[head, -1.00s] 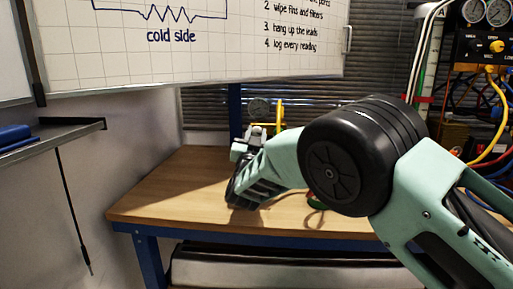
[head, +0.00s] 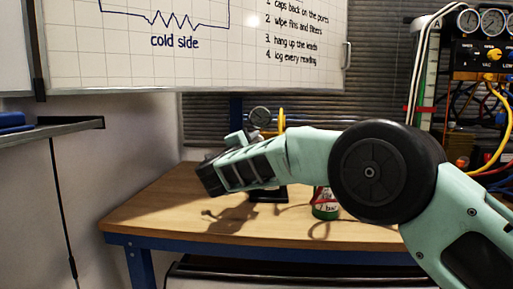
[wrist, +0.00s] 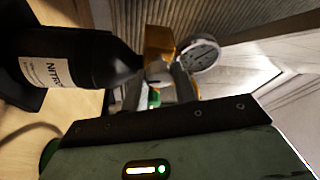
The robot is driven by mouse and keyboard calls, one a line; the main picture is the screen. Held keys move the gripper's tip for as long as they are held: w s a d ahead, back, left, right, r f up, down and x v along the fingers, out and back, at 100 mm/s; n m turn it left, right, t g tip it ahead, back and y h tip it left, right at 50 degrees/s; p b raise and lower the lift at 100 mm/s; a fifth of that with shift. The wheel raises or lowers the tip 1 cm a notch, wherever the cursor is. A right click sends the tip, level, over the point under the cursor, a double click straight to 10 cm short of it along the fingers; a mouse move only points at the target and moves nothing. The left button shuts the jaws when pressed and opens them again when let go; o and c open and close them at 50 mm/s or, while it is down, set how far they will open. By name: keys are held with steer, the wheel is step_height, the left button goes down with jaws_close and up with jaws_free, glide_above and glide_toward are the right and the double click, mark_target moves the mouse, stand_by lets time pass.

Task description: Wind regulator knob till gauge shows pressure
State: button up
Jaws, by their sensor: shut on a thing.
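A black bottle with a white label (wrist: 48,72) lies across the left of the wrist view, with a brass regulator body (wrist: 160,45) at its neck. The round gauge (wrist: 198,54) sits beside the brass; its needle is too small to read. In the head view the gauge (head: 260,115) shows above my arm, beside a yellow part. My gripper (wrist: 158,88) is shut at the regulator, its fingers around a small pale part that looks like the knob. The fingers hide most of the knob. In the head view my own arm covers the bottle and most of the regulator.
The wooden bench (head: 160,215) is mostly clear at its left. A green can (head: 325,205) stands on it below my arm. A rack with gauges and hoses (head: 485,60) is at the right, a whiteboard (head: 200,65) behind, a wall shelf (head: 60,130) at left.

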steer(key=m+g, duration=0.1)
steer(key=m, duration=0.2)
steer(key=m+g+y+b, duration=0.1)
steer(key=m, duration=0.3)
steer(key=m+g+y+b, duration=0.1)
steer(key=m+g, duration=0.1)
steer(key=m, duration=0.1)
steer(key=shift+r+m, duration=0.15)
steer(key=shift+m, duration=0.15)
stand_by(0.4)
steer(key=o, duration=1)
steer(key=v, duration=1.7)
steer(key=shift+s+d+r, duration=0.1)
steer(key=shift+s, duration=0.15)
